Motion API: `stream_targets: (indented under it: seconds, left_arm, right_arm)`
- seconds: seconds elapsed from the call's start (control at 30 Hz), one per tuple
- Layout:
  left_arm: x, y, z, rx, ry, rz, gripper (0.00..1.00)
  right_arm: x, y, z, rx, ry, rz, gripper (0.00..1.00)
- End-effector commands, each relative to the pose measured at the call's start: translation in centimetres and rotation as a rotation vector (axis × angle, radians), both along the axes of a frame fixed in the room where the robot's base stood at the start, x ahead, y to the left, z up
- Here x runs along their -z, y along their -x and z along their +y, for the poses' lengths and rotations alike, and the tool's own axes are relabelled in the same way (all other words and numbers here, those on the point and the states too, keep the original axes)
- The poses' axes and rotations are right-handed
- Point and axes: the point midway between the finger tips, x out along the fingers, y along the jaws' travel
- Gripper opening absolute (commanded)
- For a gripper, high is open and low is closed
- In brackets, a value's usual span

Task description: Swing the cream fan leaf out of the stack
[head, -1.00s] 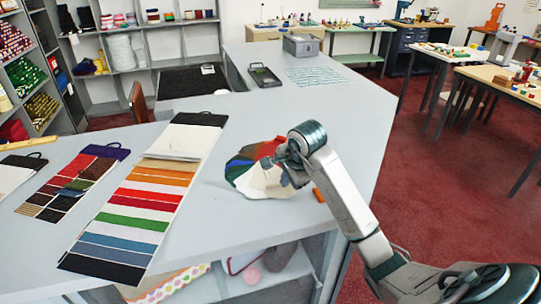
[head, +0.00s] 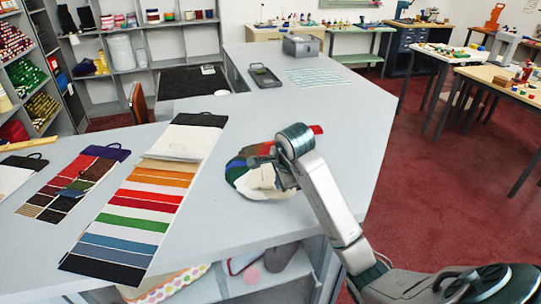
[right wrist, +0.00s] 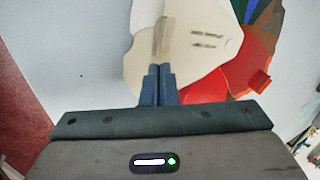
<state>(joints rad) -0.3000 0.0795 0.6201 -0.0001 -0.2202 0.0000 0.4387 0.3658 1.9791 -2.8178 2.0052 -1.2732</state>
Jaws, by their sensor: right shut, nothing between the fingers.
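The fan of colour leaves lies on the grey counter, with blue and green leaves (head: 238,168) at its left. The cream leaf (head: 262,183) lies at its near side; in the right wrist view the cream leaf (right wrist: 205,38) shows dark marks, above another pale leaf's edge. A red leaf (right wrist: 252,58) fans out to its right. My right gripper (head: 284,181) is at the fan's right side, partly hidden by its own wrist. In the wrist view its fingers (right wrist: 158,70) are together over the pale leaves, holding nothing; contact is unclear. My left gripper is not in view.
A long striped swatch card (head: 148,195) lies left of the fan, with a darker sample card (head: 75,183) beyond it. The counter (head: 340,110) is clear behind the fan.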

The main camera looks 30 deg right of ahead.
Motion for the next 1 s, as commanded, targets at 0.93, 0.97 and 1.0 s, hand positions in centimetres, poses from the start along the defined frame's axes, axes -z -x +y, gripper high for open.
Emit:
stream_targets:
  seconds: [0.93, 0.97, 1.0]
  left_arm:
    - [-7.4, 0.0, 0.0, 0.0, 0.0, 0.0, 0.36]
    - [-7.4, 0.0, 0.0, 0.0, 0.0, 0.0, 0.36]
    - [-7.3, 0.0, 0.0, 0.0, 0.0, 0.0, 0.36]
  right_arm:
    - [-7.7, 0.1, -0.3, 0.0, 0.0, 0.0, 0.0]
    - [-7.7, 0.1, -0.3, 0.0, 0.0, 0.0, 0.0]
    - [-7.6, 0.1, -0.3, 0.0, 0.0, 0.0, 0.0]
